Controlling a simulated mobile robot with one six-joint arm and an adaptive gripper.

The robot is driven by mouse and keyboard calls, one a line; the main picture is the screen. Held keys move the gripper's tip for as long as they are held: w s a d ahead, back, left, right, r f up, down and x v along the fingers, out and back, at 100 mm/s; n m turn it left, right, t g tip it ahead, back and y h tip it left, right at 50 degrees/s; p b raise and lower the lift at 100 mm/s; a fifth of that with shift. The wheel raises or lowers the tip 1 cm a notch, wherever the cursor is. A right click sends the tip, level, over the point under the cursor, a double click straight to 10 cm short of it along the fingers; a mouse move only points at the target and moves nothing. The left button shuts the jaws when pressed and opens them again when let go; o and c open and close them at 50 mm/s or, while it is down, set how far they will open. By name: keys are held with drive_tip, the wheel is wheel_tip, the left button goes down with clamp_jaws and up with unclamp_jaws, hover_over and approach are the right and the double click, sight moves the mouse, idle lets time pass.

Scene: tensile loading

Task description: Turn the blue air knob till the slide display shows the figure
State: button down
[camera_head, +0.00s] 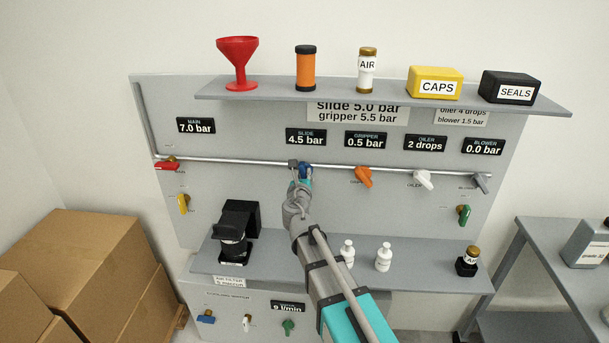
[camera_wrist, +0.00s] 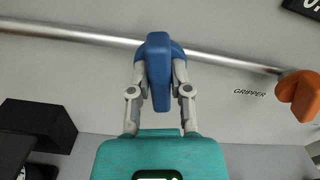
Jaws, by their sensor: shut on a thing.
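The blue air knob (camera_wrist: 158,75) sits on the metal pipe, and in the head view (camera_head: 305,170) it is partly hidden by my arm. My gripper (camera_wrist: 159,84) is shut on the knob, with one grey finger on each side of its handle; it also shows in the head view (camera_head: 302,174). The handle points downward in the wrist view. The slide display (camera_head: 306,137) above it reads 4.5 bar.
To the right along the pipe are the orange gripper knob (camera_head: 363,177), the white oiler knob (camera_head: 423,180) and the grey blower knob (camera_head: 481,183). A red main lever (camera_head: 167,165) is at left. White bottles (camera_head: 383,257) and a black device (camera_head: 236,230) stand on the lower shelf.

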drive_tip(key=c, duration=0.6)
unclamp_jaws()
drive_tip(key=shift+o, duration=0.2)
drive_tip(key=s, duration=1.2)
drive_tip(key=shift+a, duration=0.2)
